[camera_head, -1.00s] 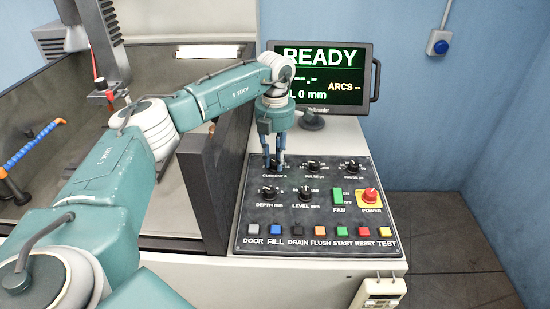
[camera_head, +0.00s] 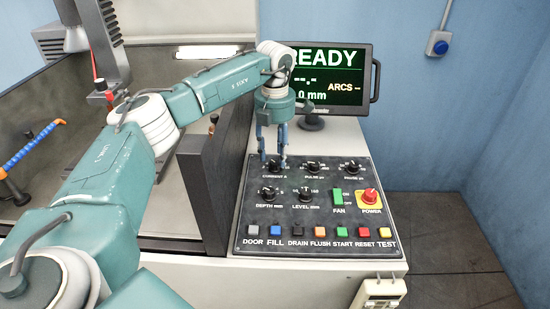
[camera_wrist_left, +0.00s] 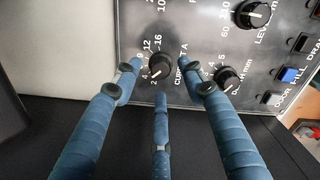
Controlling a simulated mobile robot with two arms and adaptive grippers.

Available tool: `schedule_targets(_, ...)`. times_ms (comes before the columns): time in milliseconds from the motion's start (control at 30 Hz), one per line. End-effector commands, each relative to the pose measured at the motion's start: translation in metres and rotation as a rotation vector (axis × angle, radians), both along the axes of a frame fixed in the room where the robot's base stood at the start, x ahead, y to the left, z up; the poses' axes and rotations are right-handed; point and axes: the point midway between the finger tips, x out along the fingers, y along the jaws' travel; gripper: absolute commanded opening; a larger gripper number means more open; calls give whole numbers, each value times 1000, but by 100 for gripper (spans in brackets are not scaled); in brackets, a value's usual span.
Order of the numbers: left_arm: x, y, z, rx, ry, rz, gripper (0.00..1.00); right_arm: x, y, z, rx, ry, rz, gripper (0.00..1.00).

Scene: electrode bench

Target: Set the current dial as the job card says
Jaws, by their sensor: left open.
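The current dial (camera_head: 275,168) is a black knob at the top left of the control panel, partly hidden by my left gripper (camera_head: 272,157) in the head view. In the left wrist view the current dial (camera_wrist_left: 160,66) has a white pointer mark aimed toward the low end of its scale, near the 2 and 4; the exact setting is unclear. My left gripper's blue fingers (camera_wrist_left: 160,72) are spread open around the knob's outline, and appear just above it, not closed on it. The job card is not identifiable in these frames. My right gripper is not in view.
The depth dial (camera_head: 269,193) and the pulse dial (camera_head: 312,167) sit close by. A row of coloured buttons (camera_head: 319,231) lines the panel's front. The screen (camera_head: 322,76) behind reads READY. A dark upright wall (camera_head: 205,190) stands left of the panel.

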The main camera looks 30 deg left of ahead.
Motion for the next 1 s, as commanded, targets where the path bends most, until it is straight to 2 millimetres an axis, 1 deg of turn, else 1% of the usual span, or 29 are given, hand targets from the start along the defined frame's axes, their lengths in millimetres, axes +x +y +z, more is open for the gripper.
schedule_targets(33, 1, 0, 13, -1, -5, 0, 41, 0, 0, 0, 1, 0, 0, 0)
schedule_targets(200, 1, -1, 50, -1, -5, 0, 41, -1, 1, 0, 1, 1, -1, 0)
schedule_targets(300, 1, -1, 69, -1, -4, 0, 41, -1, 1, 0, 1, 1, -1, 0)
schedule_targets(400, 1, -1, 82, -1, -4, 0, 41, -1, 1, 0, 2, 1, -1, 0)
schedule_targets(500, 1, 0, 91, -1, -2, 0, 41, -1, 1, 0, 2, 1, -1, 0)
schedule_targets(600, 1, 0, 94, -2, -2, 0, 41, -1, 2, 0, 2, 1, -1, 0)
schedule_targets(1000, 0, 0, 94, 0, -1, 0, 41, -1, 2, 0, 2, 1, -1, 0)
